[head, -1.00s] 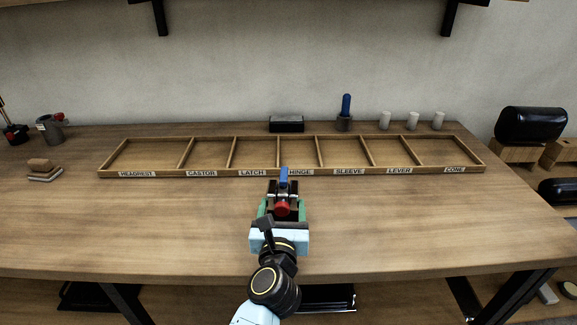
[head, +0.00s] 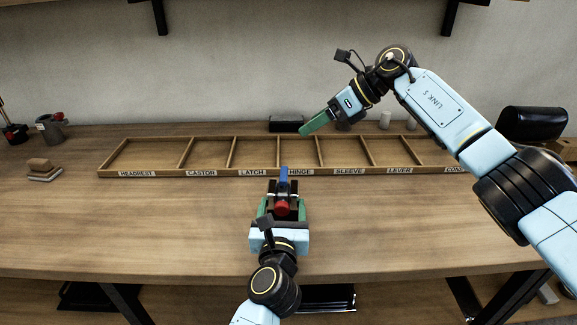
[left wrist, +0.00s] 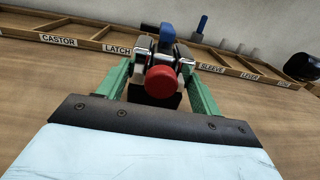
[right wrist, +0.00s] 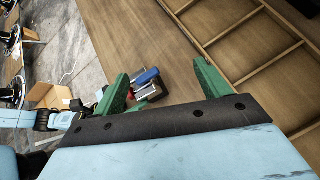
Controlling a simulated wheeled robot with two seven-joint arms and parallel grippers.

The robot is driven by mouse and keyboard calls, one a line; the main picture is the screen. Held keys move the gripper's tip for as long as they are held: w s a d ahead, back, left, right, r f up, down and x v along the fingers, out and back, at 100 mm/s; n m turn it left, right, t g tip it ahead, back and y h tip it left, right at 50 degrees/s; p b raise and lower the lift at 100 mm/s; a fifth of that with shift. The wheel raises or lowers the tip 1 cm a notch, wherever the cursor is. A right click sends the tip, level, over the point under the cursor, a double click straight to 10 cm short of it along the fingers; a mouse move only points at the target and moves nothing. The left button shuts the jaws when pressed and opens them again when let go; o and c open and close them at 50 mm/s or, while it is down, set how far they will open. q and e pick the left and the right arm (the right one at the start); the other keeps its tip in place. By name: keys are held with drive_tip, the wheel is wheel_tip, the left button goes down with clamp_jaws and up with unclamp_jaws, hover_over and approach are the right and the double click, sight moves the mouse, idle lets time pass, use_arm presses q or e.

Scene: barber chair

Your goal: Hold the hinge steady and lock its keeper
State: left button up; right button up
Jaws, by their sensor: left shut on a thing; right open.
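The hinge (head: 271,205) is a dark block with metal parts, a red round knob (head: 282,208) facing me and a blue tab (head: 283,177) on its far top side. My left gripper (head: 281,212) is shut on the hinge, one green finger on each side; the left wrist view shows the knob (left wrist: 161,81) between the fingers. My right gripper (head: 316,124) is open and empty, up and to the right of the hinge, above the tray. The right wrist view shows the blue tab (right wrist: 146,76) beyond and between its green fingers. I cannot tell which part is the keeper.
A wooden tray (head: 222,174) with labelled compartments, HINGE among them, spans the back of the table and looks empty. A black box (head: 286,123) and white cups stand behind it. A brush (head: 39,168) lies at left. The table front is clear on both sides.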

sight(285, 172)
drive_tip(key=s+a+r+n+g+h, duration=0.2)
drive_tip(key=s+n+h, duration=0.2)
drive_tip(key=h, duration=0.1)
drive_tip(key=x, duration=1.2)
drive_tip(key=shift+s+d+f, duration=0.1)
drive_tip(key=shift+d, duration=0.2)
drive_tip(key=c, duration=1)
